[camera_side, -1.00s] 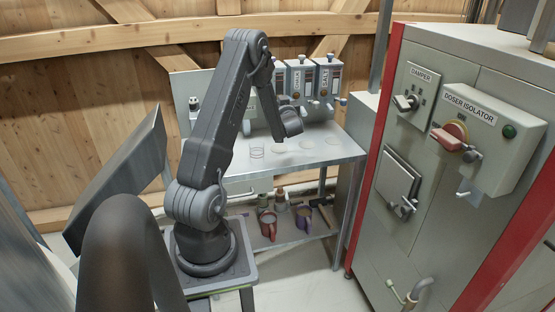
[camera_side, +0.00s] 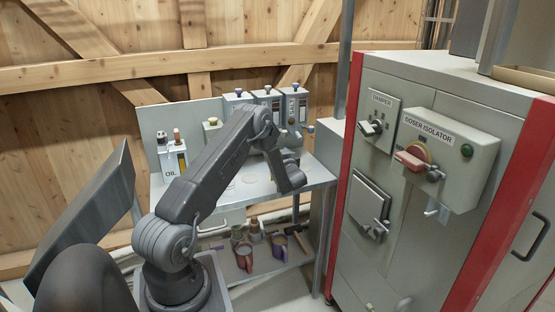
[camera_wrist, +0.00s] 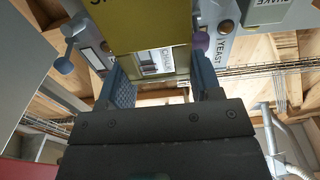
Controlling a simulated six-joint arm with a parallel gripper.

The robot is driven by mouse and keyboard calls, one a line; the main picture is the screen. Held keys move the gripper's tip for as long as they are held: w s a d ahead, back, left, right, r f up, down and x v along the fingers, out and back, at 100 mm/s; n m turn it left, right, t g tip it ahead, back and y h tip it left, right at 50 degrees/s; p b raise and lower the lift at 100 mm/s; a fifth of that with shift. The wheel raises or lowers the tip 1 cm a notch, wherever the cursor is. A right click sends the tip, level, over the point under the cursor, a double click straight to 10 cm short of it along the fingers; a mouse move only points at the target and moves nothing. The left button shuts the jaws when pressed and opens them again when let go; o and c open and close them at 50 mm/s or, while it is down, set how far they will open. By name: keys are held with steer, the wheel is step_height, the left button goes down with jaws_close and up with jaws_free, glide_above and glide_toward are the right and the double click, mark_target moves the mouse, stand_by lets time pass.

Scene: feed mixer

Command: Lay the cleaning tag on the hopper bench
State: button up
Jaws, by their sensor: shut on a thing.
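A yellow plate with black lettering, seemingly the cleaning tag (camera_wrist: 140,25), is at the top of the wrist view. It is cut off by the frame edge, so its wording is not readable. My gripper (camera_wrist: 160,88) has its two blue fingers apart with the tag held between them. In the side view my gripper (camera_side: 291,180) is low over the right front part of the hopper bench (camera_side: 318,172). The tag cannot be made out there. Whether it touches the bench top cannot be told.
Several labelled dispensers (camera_side: 268,97) stand along the back of the bench, with an oil unit (camera_side: 173,158) at the left. Mugs (camera_side: 243,257) stand on the lower shelf. A grey cabinet with a doser isolator (camera_side: 432,160) and a damper switch (camera_side: 372,127) rises at the right.

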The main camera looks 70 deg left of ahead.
steer(key=shift+f, duration=0.65)
steer(key=shift+f, duration=0.15)
steer(key=o, duration=0.9)
